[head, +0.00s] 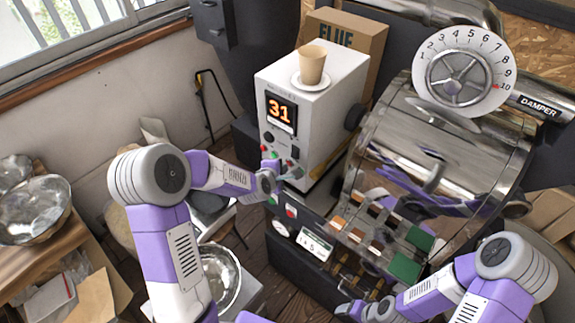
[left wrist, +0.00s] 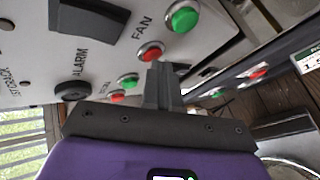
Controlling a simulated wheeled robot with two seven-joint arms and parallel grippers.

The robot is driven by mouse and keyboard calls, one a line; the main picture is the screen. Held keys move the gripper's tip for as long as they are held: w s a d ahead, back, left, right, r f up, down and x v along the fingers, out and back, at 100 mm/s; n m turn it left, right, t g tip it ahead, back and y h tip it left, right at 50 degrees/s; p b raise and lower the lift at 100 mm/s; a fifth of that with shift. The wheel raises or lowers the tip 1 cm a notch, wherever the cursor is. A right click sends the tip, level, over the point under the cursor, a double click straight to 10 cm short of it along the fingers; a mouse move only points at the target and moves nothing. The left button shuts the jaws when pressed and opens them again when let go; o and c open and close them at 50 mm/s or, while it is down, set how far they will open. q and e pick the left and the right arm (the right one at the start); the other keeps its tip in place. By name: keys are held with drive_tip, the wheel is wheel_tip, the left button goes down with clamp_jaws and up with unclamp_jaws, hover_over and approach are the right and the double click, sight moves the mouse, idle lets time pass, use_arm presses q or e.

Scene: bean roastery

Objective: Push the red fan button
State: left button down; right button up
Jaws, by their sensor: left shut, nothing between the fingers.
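The red fan button (left wrist: 150,51) sits in a pale metal ring on the white panel, beside the "FAN" label. A green button (left wrist: 183,17) is next to it. My left gripper (left wrist: 163,72) is shut and empty, its fingertips right at the red button and overlapping its edge in the left wrist view. I cannot tell whether they touch it. In the head view, my left gripper (head: 291,173) is at the lower front of the white control box (head: 310,85). My right gripper (head: 352,309) is low at the bottom edge, its jaws too small to read.
The control box has a lit "31" display (head: 280,112) and a paper cup (head: 311,64) on top. In the left wrist view, an alarm knob (left wrist: 72,90) and another green button (left wrist: 128,80) are nearby. The steel roaster drum (head: 450,140) stands at the right. A metal bowl (head: 220,275) is below.

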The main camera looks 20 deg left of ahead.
idle(0.3)
use_arm(q)
drive_tip(key=shift+s+a+b, duration=0.25)
drive_tip(key=shift+s+b, duration=0.3)
drive_tip(key=shift+s, duration=0.25)
drive_tip(key=shift+s, duration=0.1)
drive_tip(key=s+b, duration=0.1)
drive_tip(key=s+a+b, duration=0.1)
drive_tip(key=s, duration=0.2)
drive_tip(key=shift+s+a+b, duration=0.25)
drive_tip(key=shift+a+b, duration=0.05)
drive_tip(key=shift+b, duration=0.1)
idle(0.3)
